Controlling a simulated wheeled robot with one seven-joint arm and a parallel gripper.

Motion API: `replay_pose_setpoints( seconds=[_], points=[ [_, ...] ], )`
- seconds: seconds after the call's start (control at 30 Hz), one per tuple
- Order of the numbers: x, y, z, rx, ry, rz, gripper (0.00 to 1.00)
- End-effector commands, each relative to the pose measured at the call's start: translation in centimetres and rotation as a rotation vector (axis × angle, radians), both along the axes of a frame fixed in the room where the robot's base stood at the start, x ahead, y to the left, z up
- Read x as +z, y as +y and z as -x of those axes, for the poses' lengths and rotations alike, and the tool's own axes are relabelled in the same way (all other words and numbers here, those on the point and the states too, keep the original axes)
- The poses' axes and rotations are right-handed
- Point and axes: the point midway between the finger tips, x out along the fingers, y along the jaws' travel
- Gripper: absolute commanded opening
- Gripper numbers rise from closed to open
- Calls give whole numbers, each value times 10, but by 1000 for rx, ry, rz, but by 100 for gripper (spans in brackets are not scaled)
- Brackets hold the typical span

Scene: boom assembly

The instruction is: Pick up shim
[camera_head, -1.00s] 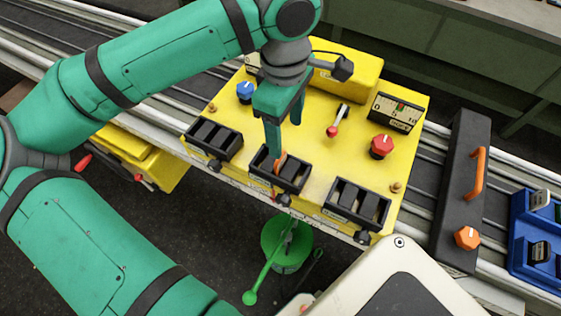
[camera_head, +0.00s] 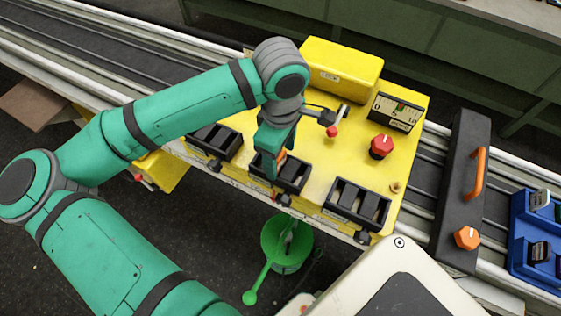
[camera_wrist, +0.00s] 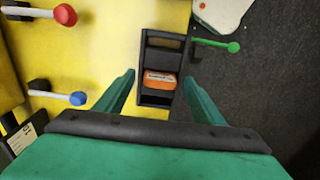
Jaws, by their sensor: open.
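An orange block with a pale label (camera_wrist: 160,80), which appears to be the shim, sits in a slot of the black middle tray (camera_wrist: 160,29) in the wrist view. In the head view a bit of orange (camera_head: 281,156) shows beside my gripper at the middle tray (camera_head: 298,185). My gripper (camera_wrist: 159,80) is open, with its two green fingers apart on either side of the tray and block in the wrist view. In the head view my gripper (camera_head: 270,172) is low over the left part of that tray. Whether the fingers touch anything cannot be told.
Two more black trays stand left (camera_head: 224,150) and right (camera_head: 345,208) on the yellow panel (camera_head: 335,165). A red-tipped lever (camera_head: 333,131), red knob (camera_head: 381,146) and gauge (camera_head: 396,112) stand behind. A black bar with an orange handle (camera_head: 477,173) and a blue bin (camera_head: 520,235) are right.

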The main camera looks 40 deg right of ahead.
Motion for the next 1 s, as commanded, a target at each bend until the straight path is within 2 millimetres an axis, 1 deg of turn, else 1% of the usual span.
replay_pose_setpoints(
  seconds=[0.1,0.27,0.3,0.37,0.4,0.43,0.47,0.77,0.87,1.0],
  points=[
    [-4,0,0,0,1,0,62],
    [-4,0,0,0,0,0,62],
    [-4,0,0,0,0,0,58],
    [-4,0,0,0,0,0,43],
    [-4,0,0,1,0,0,34],
    [-4,0,0,1,0,0,27],
    [-4,0,0,1,0,0,22],
    [-3,0,0,1,-1,0,22],
    [5,0,-1,1,-2,0,22],
    [27,0,-1,2,-4,-1,22]
  ],
)
